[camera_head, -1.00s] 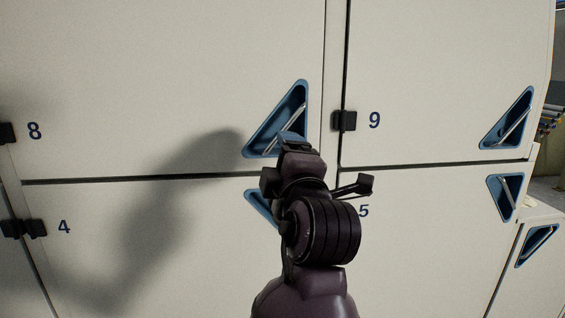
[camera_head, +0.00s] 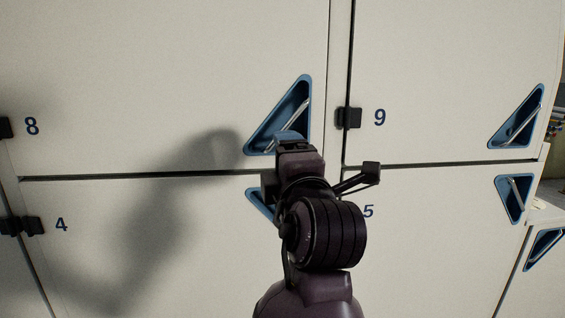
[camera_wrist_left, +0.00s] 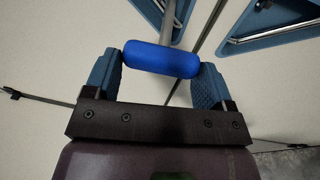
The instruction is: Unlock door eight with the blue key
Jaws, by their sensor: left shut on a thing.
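Door eight (camera_head: 160,75) is the cream panel at upper left in the head view, marked 8 (camera_head: 32,126). It is closed. Its blue triangular handle recess (camera_head: 262,138) with a metal bar is at its lower right corner. My left gripper (camera_head: 289,139) is in front of the lower part of this recess. In the left wrist view it is shut on the rounded blue grip of the blue key (camera_wrist_left: 162,59), held crosswise between two blue finger pads. The key's far end and the lock are not clearly visible. My right gripper is not in view.
Door nine (camera_head: 440,60) is right of door eight, across a narrow gap with a black hinge block (camera_head: 348,118). Doors four and five lie below, also closed. Door five's recess (camera_head: 516,198) is at right. Shelved items show at the far right edge.

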